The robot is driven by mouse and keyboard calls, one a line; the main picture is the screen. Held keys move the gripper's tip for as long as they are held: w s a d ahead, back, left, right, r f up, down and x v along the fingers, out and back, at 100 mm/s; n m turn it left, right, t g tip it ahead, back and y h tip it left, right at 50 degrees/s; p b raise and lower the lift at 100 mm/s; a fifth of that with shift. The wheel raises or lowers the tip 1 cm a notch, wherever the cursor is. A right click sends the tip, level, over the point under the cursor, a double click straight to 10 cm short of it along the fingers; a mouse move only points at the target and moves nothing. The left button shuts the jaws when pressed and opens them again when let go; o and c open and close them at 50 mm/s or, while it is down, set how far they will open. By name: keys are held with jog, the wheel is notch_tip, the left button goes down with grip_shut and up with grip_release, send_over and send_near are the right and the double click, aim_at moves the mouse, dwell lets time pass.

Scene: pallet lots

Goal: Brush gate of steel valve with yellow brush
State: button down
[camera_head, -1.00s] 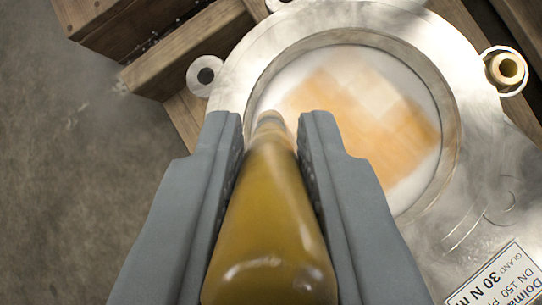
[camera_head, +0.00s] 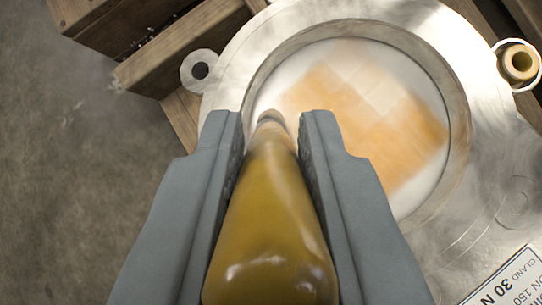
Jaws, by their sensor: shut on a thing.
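The steel valve (camera_head: 238,55) lies on wooden timbers, its round opening facing up at me. Inside its ring is the gate (camera_head: 372,110), a pale disc with an orange-brown, blocky patch over its middle and right side. My gripper (camera_head: 271,125) is shut on the yellow brush (camera_head: 270,225), of which a tapering yellow-brown handle shows between the two grey fingers. The brush's narrow end points at the left part of the gate. Its bristles are hidden, so I cannot tell whether they touch the gate.
Bolt lugs stick out at the valve's left (camera_head: 199,70) and right, the right one holding a tan sleeve (camera_head: 518,63). A white label (camera_head: 508,280) is at lower right. Wooden beams (camera_head: 180,50) lie at upper left. Bare concrete floor (camera_head: 70,170) is at left.

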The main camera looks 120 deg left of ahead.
jog(key=shift+f, duration=0.3)
jog(key=shift+d, duration=0.15)
